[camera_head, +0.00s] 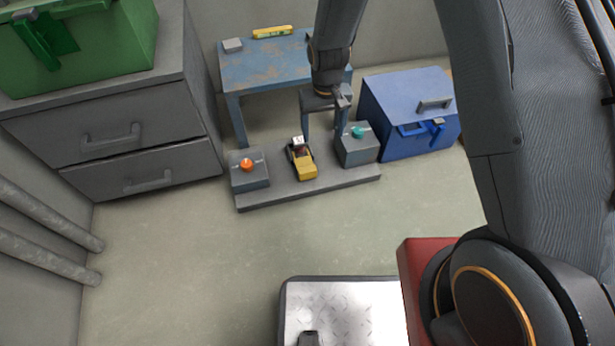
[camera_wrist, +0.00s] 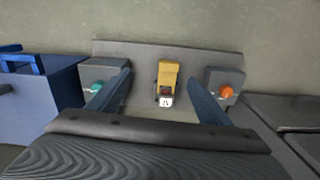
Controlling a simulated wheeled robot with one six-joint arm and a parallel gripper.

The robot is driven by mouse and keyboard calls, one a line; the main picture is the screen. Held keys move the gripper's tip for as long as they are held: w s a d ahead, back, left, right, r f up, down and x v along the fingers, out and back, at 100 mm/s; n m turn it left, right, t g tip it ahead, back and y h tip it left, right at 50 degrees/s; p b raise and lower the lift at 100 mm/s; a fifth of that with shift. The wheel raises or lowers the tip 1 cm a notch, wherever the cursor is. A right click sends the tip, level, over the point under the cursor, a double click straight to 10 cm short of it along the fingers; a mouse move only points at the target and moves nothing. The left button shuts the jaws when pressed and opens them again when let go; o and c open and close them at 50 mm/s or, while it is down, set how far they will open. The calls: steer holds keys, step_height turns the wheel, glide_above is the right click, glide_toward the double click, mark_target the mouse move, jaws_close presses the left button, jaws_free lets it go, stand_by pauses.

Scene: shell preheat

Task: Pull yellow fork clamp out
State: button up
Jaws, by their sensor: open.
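The yellow fork clamp (camera_head: 305,171) sits on the low grey base plate (camera_head: 300,192), between two grey blocks. A dark part with a white top adjoins its far end in the head view. In the wrist view the yellow clamp (camera_wrist: 168,73) shows ahead of my fingers near the middle, with the white-faced part towards me. My gripper (camera_head: 322,132) is open and empty, above and behind the plate, to the right of the clamp in the head view. Its spread fingers (camera_wrist: 158,78) frame the clamp in the wrist view without visible contact.
The grey block with an orange knob (camera_head: 247,165) stands left of the clamp, the block with a teal knob (camera_head: 358,131) right. A blue table (camera_head: 260,68) stands behind, a blue box (camera_head: 410,100) right, grey drawers (camera_head: 120,140) left.

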steer(key=b, duration=0.7)
glide_above(308, 169)
steer(key=shift+n, duration=0.3)
step_height(308, 169, down, 17)
steer(key=shift+a+f, duration=0.1)
steer(key=shift+f, duration=0.05)
step_height(308, 169, down, 8)
steer(key=b, duration=0.4)
steer(key=shift+c, duration=0.4)
